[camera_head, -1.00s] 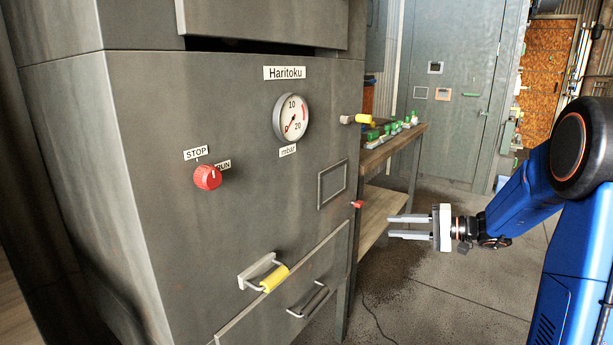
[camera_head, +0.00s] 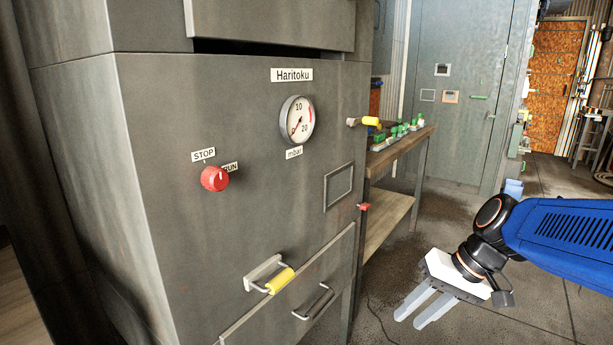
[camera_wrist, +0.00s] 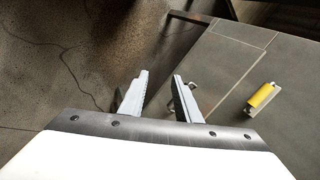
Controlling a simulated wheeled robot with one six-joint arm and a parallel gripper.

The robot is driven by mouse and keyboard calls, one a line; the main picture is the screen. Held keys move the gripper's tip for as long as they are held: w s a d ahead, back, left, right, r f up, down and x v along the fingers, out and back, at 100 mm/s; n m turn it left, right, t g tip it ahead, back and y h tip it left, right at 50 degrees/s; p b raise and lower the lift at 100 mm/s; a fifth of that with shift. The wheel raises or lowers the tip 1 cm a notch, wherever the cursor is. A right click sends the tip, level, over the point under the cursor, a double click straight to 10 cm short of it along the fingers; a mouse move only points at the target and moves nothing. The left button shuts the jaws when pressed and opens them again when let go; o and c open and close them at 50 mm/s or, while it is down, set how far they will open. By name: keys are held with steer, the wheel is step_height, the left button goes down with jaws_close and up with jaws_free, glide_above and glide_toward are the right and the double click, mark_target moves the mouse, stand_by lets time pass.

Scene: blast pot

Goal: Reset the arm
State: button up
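My gripper (camera_head: 424,306) is at the lower right of the head view, its two fingers pointing down and to the left over the floor. The fingers are apart with nothing between them; the wrist view also shows my gripper (camera_wrist: 158,85) open and empty. It is to the right of the grey Haritoku cabinet (camera_head: 240,240) and appears clear of it. The cabinet has a red knob (camera_head: 214,179) by STOP and RUN labels, a round gauge (camera_head: 297,120), and a yellow handle (camera_head: 279,281), which also shows at the right in the wrist view (camera_wrist: 263,95).
A wooden bench (camera_head: 400,152) with several green items stands behind the cabinet. A yellow grip (camera_head: 371,121) and a small red part (camera_head: 364,206) stick out from the cabinet's right side. A cable (camera_head: 380,318) lies on the floor. Open floor (camera_head: 540,185) lies behind my arm.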

steer(key=s+d+n+t+h, duration=0.1)
steer(key=s+d+t+h, duration=0.2)
steer(key=s+d+h, duration=0.2)
steer(key=shift+s+d+f, duration=0.35)
steer(key=shift+s+d, duration=0.6)
steer(key=shift+s, duration=1.4)
